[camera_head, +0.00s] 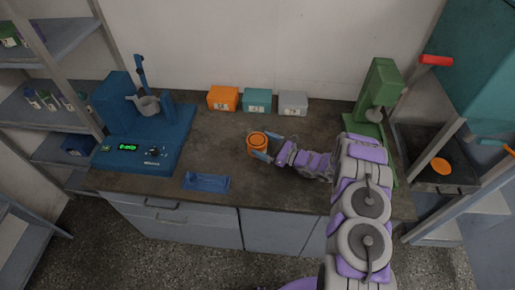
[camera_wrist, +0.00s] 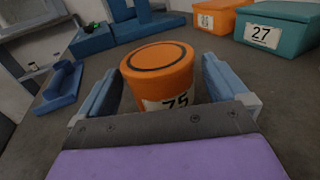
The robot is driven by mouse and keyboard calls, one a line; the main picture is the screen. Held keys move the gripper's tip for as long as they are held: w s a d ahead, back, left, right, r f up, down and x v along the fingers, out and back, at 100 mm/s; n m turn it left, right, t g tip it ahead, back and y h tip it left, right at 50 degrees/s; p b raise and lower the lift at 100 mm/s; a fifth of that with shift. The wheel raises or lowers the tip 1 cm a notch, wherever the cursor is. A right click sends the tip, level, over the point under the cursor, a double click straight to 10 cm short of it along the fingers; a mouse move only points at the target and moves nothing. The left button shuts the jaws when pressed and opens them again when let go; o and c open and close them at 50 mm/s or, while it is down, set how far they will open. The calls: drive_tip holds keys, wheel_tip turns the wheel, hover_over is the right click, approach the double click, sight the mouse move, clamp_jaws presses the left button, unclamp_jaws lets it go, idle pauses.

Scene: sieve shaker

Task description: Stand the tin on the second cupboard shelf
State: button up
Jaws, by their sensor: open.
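The tin (camera_head: 257,143) is a short orange cylinder standing upright on the dark worktop (camera_head: 225,160). In the wrist view the tin (camera_wrist: 160,72) has a dark ring on its lid and a white label reading 75, partly hidden by my gripper's edge. My gripper (camera_head: 264,146) reaches in from the right, low over the worktop. In the wrist view its blue fingers (camera_wrist: 163,82) are open, one on each side of the tin, with gaps visible. Shelves with small jars (camera_head: 55,100) stand at the left; I cannot tell whether these are the cupboard named.
A blue shaker machine (camera_head: 145,125) stands left on the worktop, with a blue holder (camera_head: 206,181) in front. Orange (camera_head: 223,98), teal (camera_head: 257,100) and grey (camera_head: 293,103) boxes line the back. A green press (camera_head: 378,95) stands right. An orange disc (camera_head: 441,166) lies beyond it.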

sight(250, 138)
drive_tip(key=shift+b+x, duration=0.55)
drive_tip(key=shift+x, duration=1.8)
drive_tip(key=shift+s+d+r, duration=0.15)
drive_tip(key=shift+d, duration=0.05)
drive_tip(key=c, duration=0.5)
drive_tip(key=shift+a, duration=0.1)
drive_tip(key=c, duration=0.4)
drive_tip(key=shift+r, duration=0.1)
